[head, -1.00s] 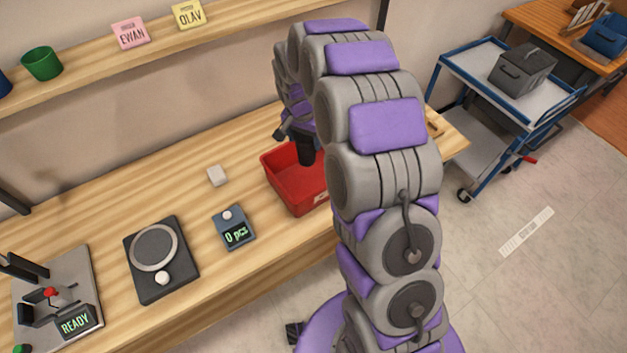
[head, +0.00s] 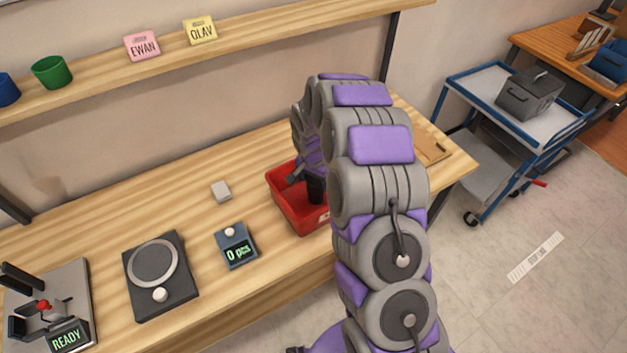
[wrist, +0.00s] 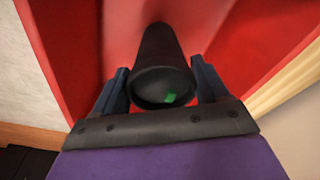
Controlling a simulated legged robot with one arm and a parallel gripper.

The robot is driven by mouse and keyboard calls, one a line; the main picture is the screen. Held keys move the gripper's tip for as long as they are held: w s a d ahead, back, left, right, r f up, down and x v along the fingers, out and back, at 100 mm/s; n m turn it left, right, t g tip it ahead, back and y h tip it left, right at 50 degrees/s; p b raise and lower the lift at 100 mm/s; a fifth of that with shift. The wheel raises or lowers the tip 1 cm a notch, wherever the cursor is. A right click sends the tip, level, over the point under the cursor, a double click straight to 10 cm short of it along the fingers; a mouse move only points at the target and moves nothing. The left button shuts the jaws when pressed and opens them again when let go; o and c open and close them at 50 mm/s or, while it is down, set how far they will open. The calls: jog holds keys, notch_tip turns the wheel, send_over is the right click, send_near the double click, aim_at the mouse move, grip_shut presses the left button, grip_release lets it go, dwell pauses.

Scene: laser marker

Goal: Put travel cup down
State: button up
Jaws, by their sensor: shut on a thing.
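The travel cup (wrist: 160,62) is a dark, near-black cylinder with a small green patch on its near end. In the wrist view it sits between the two blue fingers of my gripper (wrist: 163,88), which is shut on it. In the head view the dark cup (head: 316,190) hangs below my gripper (head: 304,178), inside the outline of the red bin (head: 292,212). The bin's red walls (wrist: 65,60) surround the cup in the wrist view. I cannot tell whether the cup touches the bin's floor. My arm hides the bin's right part.
On the wooden bench stand a counter reading "0 pcs" (head: 237,248), a dark round-plate scale (head: 158,275), a small pale block (head: 221,191) and a "READY" device (head: 55,310). A shelf above holds a green cup (head: 52,72). A blue cart (head: 520,110) stands right.

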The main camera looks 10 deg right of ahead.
jog(key=shift+o, duration=1.4)
jog(key=shift+s+d+r, duration=0.1)
jog(key=shift+d, duration=1)
jog(key=shift+o, duration=0.8)
jog(key=shift+d, duration=0.1)
jog(key=shift+o, duration=1.3)
jog(key=shift+a, duration=1.4)
jog(key=shift+d, duration=0.2)
jog(key=r, duration=0.1)
jog(key=d+r, duration=0.1)
jog(key=r, duration=0.1)
jog(key=r+p, duration=0.1)
jog(key=shift+s+d+r, duration=0.15)
jog(key=shift+d+r, duration=0.15)
jog(key=shift+d, duration=0.05)
jog(key=s+a+r+n+p, duration=0.1)
jog(key=s+r, duration=0.4)
jog(key=r, duration=0.2)
jog(key=s+a+r+n, duration=0.1)
jog(key=s+r, duration=0.4)
jog(key=r, duration=0.3)
jog(key=s+d+r+n+g, duration=0.1)
jog(key=s+r+n, duration=0.2)
jog(key=s, duration=1.2)
jog(key=s+d+r+n+g+y, duration=0.1)
jog(key=s+r+n+g, duration=0.1)
jog(key=s, duration=1.4)
notch_tip(320, 180, up, 2)
jog(key=shift+s+n, duration=0.25)
jog(key=shift+n, duration=0.45)
